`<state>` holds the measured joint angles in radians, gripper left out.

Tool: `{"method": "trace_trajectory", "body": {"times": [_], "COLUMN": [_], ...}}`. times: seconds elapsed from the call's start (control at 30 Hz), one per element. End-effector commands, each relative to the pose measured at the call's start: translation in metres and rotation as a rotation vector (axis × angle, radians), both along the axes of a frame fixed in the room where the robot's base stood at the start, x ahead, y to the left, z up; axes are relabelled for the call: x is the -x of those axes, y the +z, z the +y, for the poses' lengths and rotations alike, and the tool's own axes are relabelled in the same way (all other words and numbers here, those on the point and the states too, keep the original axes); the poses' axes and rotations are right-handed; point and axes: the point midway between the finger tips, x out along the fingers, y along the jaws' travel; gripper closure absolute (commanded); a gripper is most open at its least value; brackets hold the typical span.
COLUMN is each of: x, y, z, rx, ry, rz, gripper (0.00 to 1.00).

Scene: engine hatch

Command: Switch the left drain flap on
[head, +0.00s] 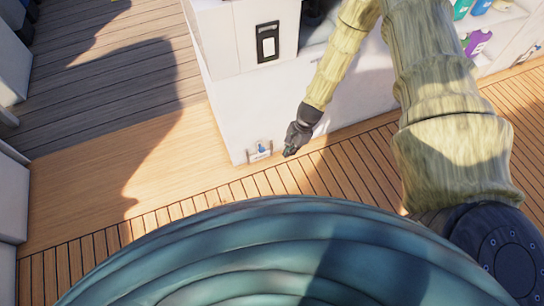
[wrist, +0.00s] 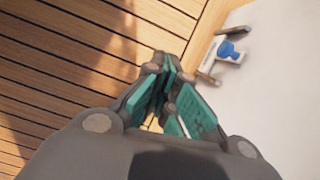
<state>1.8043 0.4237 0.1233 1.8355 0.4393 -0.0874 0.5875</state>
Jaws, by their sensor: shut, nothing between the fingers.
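The drain flap fitting, a small white plate with a blue knob (head: 262,148), sits low on the white cabinet wall near its corner, just above the deck. In the wrist view the blue knob (wrist: 230,50) stands out from its pale plate at the upper right, with a darker bar at each side. My gripper (head: 289,152) is to the right of the fitting, low by the deck, and apart from it. In the wrist view my gripper (wrist: 165,66) has its teal-padded fingers closed together and empty, left of the knob. I cannot tell the knob's setting.
The white cabinet (head: 228,100) rises behind the fitting, with a black-framed panel (head: 267,42) higher up. Coloured bottles (head: 478,42) stand on a shelf at the upper right. The slatted wooden deck (head: 125,232) in front is clear. White units stand along the left edge.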

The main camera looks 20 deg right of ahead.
Motion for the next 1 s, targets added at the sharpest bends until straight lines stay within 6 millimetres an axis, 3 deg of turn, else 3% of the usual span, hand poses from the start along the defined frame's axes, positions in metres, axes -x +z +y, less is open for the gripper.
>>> {"method": "trace_trajectory", "body": {"times": [0.03, 0.1, 0.4, 1.0], "x": [-0.014, -0.03, -0.078, -0.084], "y": [-0.021, -0.03, -0.047, -0.05], "z": [-0.005, -0.011, -0.027, -0.029], "rx": [-0.019, -0.047, -0.144, -0.159], "ry": [-0.049, -0.114, -0.297, -0.323], "rz": [0.0, 0.006, 0.022, 0.026], "gripper": [1.0, 1.0, 1.0, 1.0]}}
